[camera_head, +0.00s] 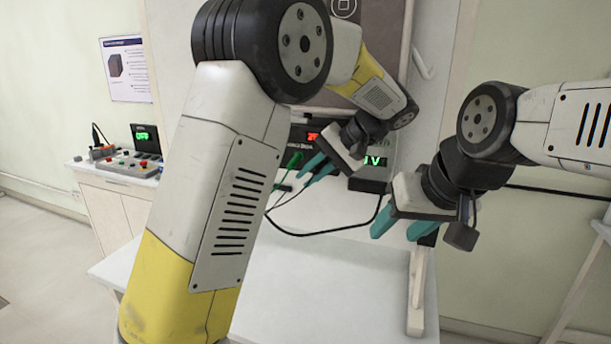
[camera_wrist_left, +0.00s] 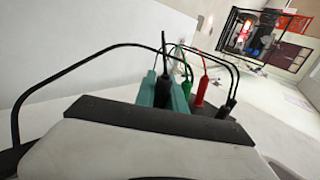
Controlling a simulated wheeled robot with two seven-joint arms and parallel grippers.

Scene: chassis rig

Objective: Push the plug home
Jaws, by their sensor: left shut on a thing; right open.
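My left gripper (camera_head: 316,168) reaches across to the front of the rig panel, its teal fingers pointing down and left. In the left wrist view its fingers (camera_wrist_left: 166,96) are shut on a black plug (camera_wrist_left: 163,90) with a thin black cable. In that view a green plug (camera_wrist_left: 187,74), a red plug (camera_wrist_left: 201,88) and another black plug (camera_wrist_left: 230,106) stand beside the fingers. The green plug (camera_head: 293,161) also shows in the head view, just left of the fingers. The held plug's tip and any socket are hidden. My right gripper (camera_head: 401,229) is open and empty, to the right.
A black cable (camera_head: 325,232) loops above the white bench (camera_head: 300,290). A control box (camera_head: 130,163) stands on a side cabinet at left.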

